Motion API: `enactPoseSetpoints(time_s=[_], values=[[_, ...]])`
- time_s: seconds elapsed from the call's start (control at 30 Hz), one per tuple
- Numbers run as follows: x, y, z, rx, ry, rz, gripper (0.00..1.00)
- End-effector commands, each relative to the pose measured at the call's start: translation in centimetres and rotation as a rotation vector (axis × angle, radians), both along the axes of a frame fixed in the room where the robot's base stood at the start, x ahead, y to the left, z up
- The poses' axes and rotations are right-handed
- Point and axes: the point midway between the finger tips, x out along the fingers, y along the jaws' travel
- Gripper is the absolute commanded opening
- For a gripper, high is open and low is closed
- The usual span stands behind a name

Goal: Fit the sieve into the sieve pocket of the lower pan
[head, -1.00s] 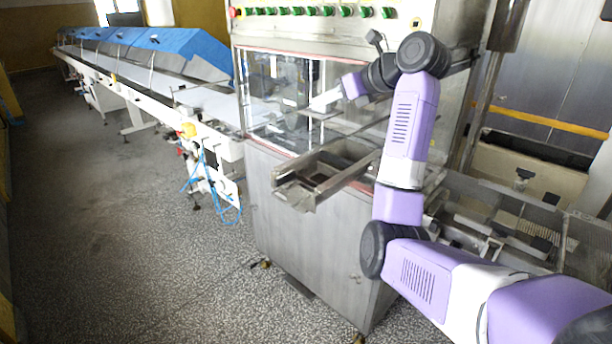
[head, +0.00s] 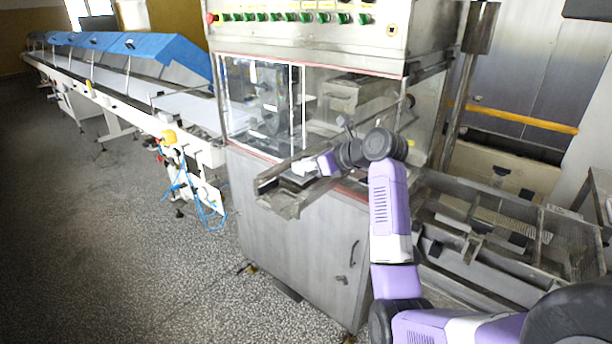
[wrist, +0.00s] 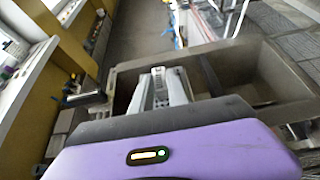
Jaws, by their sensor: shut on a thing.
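The lower pan (head: 283,209) is a worn metal trough jutting from the front of the machine; its rim also shows in the wrist view (wrist: 245,50). My gripper (head: 301,170) is over the pan's inner part, pointing down into it. In the wrist view its two grey fingers (wrist: 161,90) reach into the pan, close together. They are shut on the sieve, which is mostly hidden by the fingers and my purple wrist. A small pale flat patch under the gripper in the head view may be part of it. I cannot tell whether it touches the pocket.
The steel machine cabinet (head: 295,240) stands below the pan, with clear guard panels (head: 265,105) behind it. A long conveyor with blue covers (head: 160,50) runs away at left. A metal frame (head: 480,215) stands at right. The floor in front is free.

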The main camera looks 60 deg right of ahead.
Motion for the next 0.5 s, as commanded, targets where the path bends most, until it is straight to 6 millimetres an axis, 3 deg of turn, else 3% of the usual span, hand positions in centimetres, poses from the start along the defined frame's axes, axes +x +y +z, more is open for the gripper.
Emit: enactPoseSetpoints(time_s=[0.2, 0.47, 0.5], values=[[-0.1, 0.0, -3.4, 0.007, 0.007, -0.002, 0.0], [-0.1, 0.1, -4.2, 0.008, 0.011, 0.001, 0.0], [-0.1, 0.1, -4.3, 0.009, 0.013, 0.002, 0.21]])
